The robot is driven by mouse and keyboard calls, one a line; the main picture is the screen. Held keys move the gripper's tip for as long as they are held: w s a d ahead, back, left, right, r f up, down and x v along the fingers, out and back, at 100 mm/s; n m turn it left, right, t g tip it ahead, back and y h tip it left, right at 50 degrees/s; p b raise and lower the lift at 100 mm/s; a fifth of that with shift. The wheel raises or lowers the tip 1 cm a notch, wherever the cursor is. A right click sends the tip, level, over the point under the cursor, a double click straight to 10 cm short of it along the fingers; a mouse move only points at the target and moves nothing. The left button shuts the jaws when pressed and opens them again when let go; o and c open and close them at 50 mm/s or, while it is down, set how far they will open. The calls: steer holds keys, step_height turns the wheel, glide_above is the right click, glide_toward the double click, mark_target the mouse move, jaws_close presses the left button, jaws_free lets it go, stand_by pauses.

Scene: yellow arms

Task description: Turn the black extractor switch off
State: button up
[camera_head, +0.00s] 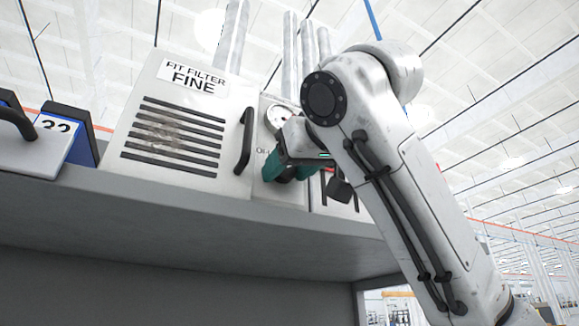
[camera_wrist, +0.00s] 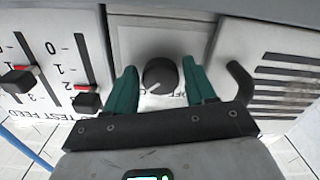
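The black extractor switch (camera_wrist: 160,76) is a round knob with a pale pointer line, on a light panel, in the middle of the wrist view. The pointer slants toward the lower left of that view. My gripper (camera_wrist: 163,84) is open, with one green finger on each side of the knob. I cannot tell whether the fingers touch it. The panel lettering below the knob is partly hidden by the gripper. In the head view my gripper (camera_head: 284,172) is at the panel right of the filter door, and it and the arm cover most of the knob.
The vented filter door (camera_head: 171,136) has a black handle (camera_head: 244,141) close beside my gripper. A round gauge (camera_head: 279,117) sits above. Two black sliders, one (camera_wrist: 18,78) and another (camera_wrist: 87,101), are on the neighbouring panel. A grey shelf (camera_head: 180,215) runs below.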

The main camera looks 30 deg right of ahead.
steer(key=c, duration=0.7)
steer(key=shift+c, duration=0.2)
steer(key=shift+n, duration=0.3)
steer(key=n+p, duration=0.1)
steer(key=n, duration=0.3)
steer(key=shift+d+r, duration=0.1)
steer(key=shift+r, duration=0.05)
steer(key=n+p, duration=0.2)
steer(key=n, duration=0.3)
steer(key=n+p, duration=0.1)
steer(key=n, duration=0.3)
steer(key=shift+r, duration=0.15)
steer(key=shift+n+p, duration=0.85)
steer(key=shift+n, duration=1.25)
steer(key=o, duration=1.1)
steer(key=shift+c, duration=0.2)
